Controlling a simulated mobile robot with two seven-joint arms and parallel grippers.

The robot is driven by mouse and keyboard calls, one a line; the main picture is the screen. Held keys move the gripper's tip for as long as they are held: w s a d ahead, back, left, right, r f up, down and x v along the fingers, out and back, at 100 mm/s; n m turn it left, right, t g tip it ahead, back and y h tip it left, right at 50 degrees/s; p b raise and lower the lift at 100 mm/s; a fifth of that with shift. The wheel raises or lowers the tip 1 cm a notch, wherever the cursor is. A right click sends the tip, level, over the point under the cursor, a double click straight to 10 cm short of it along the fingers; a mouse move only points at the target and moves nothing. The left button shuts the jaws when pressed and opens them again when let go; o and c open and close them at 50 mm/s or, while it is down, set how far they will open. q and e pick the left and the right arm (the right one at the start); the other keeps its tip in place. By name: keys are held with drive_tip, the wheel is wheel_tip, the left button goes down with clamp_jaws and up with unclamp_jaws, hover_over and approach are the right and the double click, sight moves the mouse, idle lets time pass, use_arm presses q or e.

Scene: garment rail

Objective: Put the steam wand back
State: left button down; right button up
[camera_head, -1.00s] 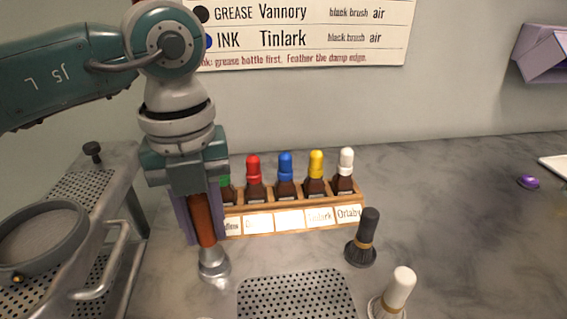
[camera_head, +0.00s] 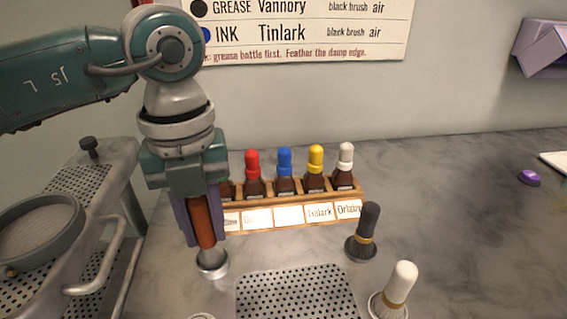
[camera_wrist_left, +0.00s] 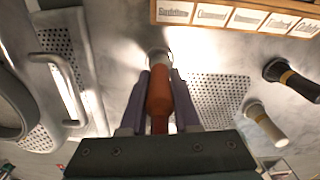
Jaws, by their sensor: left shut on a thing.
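The steam wand (camera_head: 203,220) has a red-brown handle and stands close to upright. My left gripper (camera_head: 206,238) is shut on this handle, with a purple finger on each side. A round metal piece (camera_head: 212,264) is at the handle's lower end, just above or on the counter. I cannot tell whether it is the wand's head or a holder around it. In the left wrist view the wand (camera_wrist_left: 159,96) lies between the fingers (camera_wrist_left: 158,105), and the metal piece (camera_wrist_left: 157,58) shows beyond its tip. My right gripper is not in view.
A wooden rack (camera_head: 262,203) of dropper bottles stands just behind the wand. A perforated plate (camera_head: 295,293), a black brush (camera_head: 363,232) and a white brush (camera_head: 394,292) are to the right. A metal stand with a round pan (camera_head: 38,236) is at left. The right counter is mostly clear.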

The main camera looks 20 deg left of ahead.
use_arm(q)
drive_tip(key=shift+f, duration=0.2)
drive_tip(key=c, duration=0.6)
unclamp_jaws()
drive_tip(key=shift+o, duration=0.5)
drive_tip(key=shift+o, duration=1.3)
drive_tip(key=shift+r+p, duration=3.4)
drive_tip(key=shift+r, duration=0.4)
